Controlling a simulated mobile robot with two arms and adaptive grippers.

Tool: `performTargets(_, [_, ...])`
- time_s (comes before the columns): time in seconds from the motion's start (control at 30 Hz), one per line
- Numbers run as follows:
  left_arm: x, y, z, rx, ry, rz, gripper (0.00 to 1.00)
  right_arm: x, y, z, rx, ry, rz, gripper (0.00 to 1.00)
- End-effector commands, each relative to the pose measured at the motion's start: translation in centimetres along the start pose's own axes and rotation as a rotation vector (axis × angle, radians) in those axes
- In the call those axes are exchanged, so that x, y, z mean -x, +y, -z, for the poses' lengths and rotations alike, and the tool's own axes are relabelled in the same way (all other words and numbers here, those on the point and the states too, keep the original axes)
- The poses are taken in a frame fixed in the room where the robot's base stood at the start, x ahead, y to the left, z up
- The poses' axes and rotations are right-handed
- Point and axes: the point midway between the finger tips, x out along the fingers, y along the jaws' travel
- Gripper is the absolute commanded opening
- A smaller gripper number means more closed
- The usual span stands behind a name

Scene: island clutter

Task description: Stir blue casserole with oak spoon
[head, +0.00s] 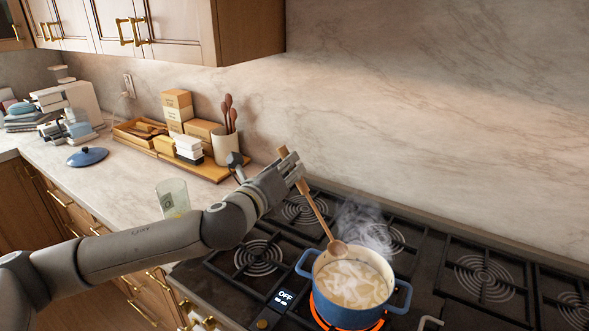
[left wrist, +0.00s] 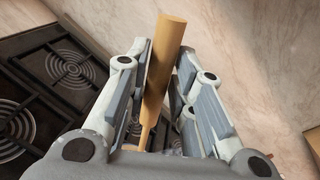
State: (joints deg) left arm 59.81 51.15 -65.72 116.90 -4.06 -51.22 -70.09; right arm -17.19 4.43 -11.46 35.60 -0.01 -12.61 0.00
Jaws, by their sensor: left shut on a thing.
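The blue casserole (head: 350,304) stands on a stove burner that glows orange, filled with a pale, steaming liquid with pieces in it. My left gripper (head: 288,170) is up and left of the pot, shut on the handle of the oak spoon (head: 317,212). The spoon is tilted, its bowl low at the casserole's far left rim. I cannot tell whether the bowl touches the rim or the liquid. In the left wrist view the spoon handle (left wrist: 165,62) runs between the fingers (left wrist: 166,85). My right gripper is not in view.
A glass (head: 173,198) stands on the counter behind my left arm. A blue lid (head: 88,156) lies farther left. A crock (head: 225,147) with brown spoons and several boxes stand on a wooden tray (head: 211,173). The burners right of the casserole are empty.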

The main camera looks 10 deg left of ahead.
Motion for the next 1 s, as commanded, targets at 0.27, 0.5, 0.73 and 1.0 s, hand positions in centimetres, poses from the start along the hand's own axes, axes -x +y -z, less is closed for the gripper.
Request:
performTargets(0.27, [-0.3,2.4,0.2,0.000,-0.001,-0.002,0.00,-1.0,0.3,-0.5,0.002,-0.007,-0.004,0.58])
performTargets(0.5, [-0.3,2.3,2.3,0.001,0.001,0.001,0.00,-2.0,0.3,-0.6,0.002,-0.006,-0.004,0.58])
performTargets(0.73, [-0.3,2.3,4.1,0.000,0.000,0.001,0.00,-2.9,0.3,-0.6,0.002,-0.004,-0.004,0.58])
performTargets(1.0, [-0.3,2.3,6.2,0.000,0.000,0.001,0.00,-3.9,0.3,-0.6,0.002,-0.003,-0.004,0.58])
